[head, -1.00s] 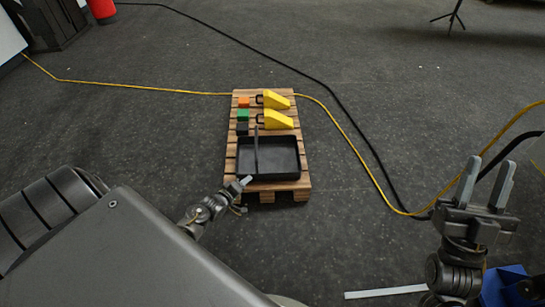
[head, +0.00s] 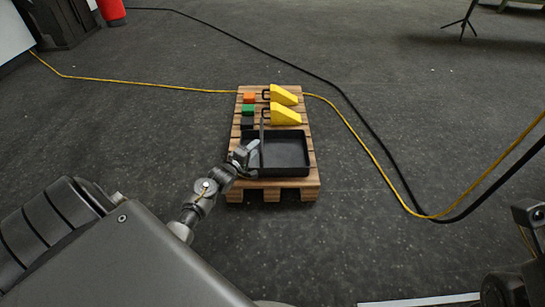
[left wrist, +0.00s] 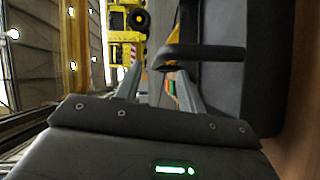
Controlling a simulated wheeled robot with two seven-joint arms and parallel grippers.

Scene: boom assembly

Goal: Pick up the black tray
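The black tray (head: 290,153) lies on a wooden pallet (head: 278,184), at its near end. It is a shallow open box, and a thin upright handle (head: 262,130) shows at its left side. My left gripper (head: 250,153) is at the tray's left edge by the handle. In the left wrist view, the two fingers (left wrist: 158,80) are spread apart. The black handle (left wrist: 205,52) and the tray wall (left wrist: 222,85) are close in front of them. I cannot tell whether the fingers touch the handle. Only a part of my right arm shows at the right edge; its fingers are hidden.
Two yellow wedge-shaped parts (head: 285,115) and small orange (head: 249,98), green (head: 248,110) and black (head: 247,123) blocks sit on the pallet behind the tray. Yellow (head: 150,85) and black cables (head: 345,100) cross the floor around the pallet. The floor in front is clear.

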